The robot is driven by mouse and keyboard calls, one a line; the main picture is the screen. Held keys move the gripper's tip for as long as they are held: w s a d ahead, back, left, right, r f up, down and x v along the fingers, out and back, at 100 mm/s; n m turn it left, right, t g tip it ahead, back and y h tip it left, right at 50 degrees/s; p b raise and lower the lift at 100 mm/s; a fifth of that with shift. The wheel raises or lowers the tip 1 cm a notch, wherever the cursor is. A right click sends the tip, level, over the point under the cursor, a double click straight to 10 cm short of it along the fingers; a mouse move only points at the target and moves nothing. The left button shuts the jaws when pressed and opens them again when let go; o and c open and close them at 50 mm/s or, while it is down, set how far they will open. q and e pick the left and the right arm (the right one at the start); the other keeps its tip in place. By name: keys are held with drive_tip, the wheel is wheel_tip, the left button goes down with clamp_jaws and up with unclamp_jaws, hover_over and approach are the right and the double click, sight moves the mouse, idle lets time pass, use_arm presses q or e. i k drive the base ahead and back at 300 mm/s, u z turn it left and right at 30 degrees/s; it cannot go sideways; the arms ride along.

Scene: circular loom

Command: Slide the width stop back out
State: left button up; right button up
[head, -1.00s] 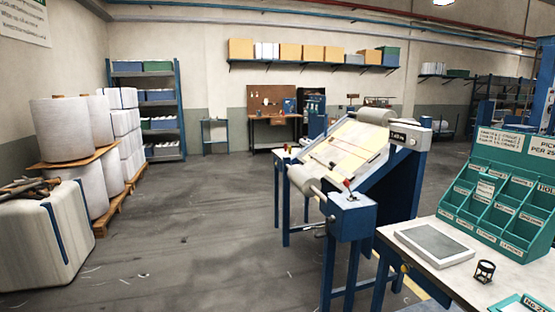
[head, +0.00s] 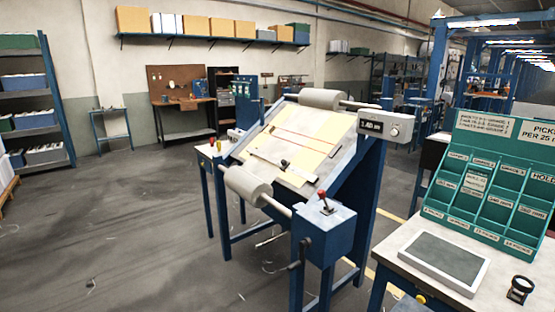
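A slanted inspection board (head: 318,135) with pale cloth on it stands on a blue frame at the middle of the head view. A thin strip with a small dark knob (head: 284,163) lies across the lower part of the board; I cannot tell whether this is the width stop. A red-knobbed lever (head: 323,199) stands on the blue box at the board's near corner. A grey display box (head: 385,125) sits at the board's right side. Neither of my grippers is in view.
A white table (head: 408,262) at the right carries a grey tablet (head: 445,262), a small black loupe (head: 520,289) and a teal sorting rack (head: 490,190). A blue shelf (head: 58,100) stands at the far left.

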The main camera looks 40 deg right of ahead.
sight(286, 164)
drive_tip(key=z, duration=0.4)
drive_tip(key=i, duration=0.8)
drive_tip(key=z, duration=1.45)
drive_tip(key=i, duration=0.65)
drive_tip(key=z, duration=0.6)
